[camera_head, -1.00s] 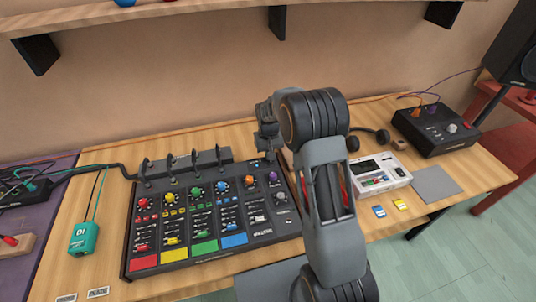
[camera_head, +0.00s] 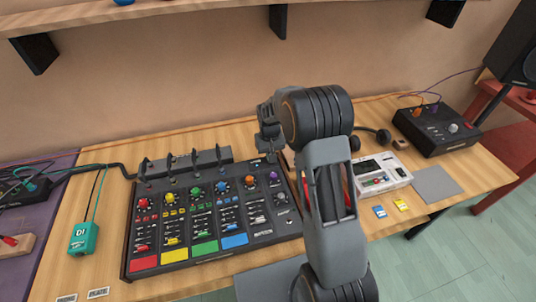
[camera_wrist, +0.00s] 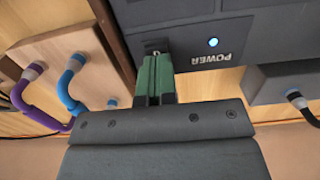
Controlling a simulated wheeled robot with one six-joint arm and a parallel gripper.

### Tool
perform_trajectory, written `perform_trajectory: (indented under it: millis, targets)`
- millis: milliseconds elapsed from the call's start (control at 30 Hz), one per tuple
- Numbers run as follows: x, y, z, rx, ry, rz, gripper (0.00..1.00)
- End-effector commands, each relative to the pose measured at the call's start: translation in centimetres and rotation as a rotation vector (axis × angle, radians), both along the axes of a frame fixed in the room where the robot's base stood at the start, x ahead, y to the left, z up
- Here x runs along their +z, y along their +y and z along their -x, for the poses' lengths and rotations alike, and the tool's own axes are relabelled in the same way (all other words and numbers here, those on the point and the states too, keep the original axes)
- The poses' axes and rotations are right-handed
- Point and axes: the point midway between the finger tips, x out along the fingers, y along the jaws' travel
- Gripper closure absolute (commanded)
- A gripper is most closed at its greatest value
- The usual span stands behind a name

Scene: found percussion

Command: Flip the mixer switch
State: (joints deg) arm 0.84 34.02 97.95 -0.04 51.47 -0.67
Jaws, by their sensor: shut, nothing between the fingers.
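The mixer (camera_head: 210,215) is a dark box with coloured knobs, sliders and pads, on the wooden table left of my arm. In the wrist view its dark panel (camera_wrist: 240,22) carries the word POWER and a lit blue light (camera_wrist: 213,42). A small metal switch (camera_wrist: 154,46) sits beside the label, right at my fingertips. My gripper (camera_wrist: 155,62) has green fingers closed together with nothing between them. The fingertips partly cover the switch, so I cannot tell its position or whether they touch it. In the head view my arm hides part of the gripper at the mixer's back right corner.
Black plugs and cables (camera_head: 195,160) stand along the mixer's back edge. A teal DI box (camera_head: 83,238) is at left. A shelf (camera_head: 180,12) hangs above.

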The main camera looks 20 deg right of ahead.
Motion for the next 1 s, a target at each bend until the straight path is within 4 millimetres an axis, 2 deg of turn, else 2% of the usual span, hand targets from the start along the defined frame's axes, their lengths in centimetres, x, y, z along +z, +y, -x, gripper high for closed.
perform_trajectory:
  millis: [67, 267, 700, 1000]
  targets:
    - [0.1, 0.0, 0.7, 0.0, 0.027, 0.0, 1.0]
    - [4.2, 0.1, 0.0, 0.003, 0.001, 0.001, 1.0]
    - [11.8, 0.0, -0.6, 0.002, -0.01, 0.001, 1.0]
    - [13.9, 0.0, -0.7, 0.002, -0.008, 0.001, 1.0]
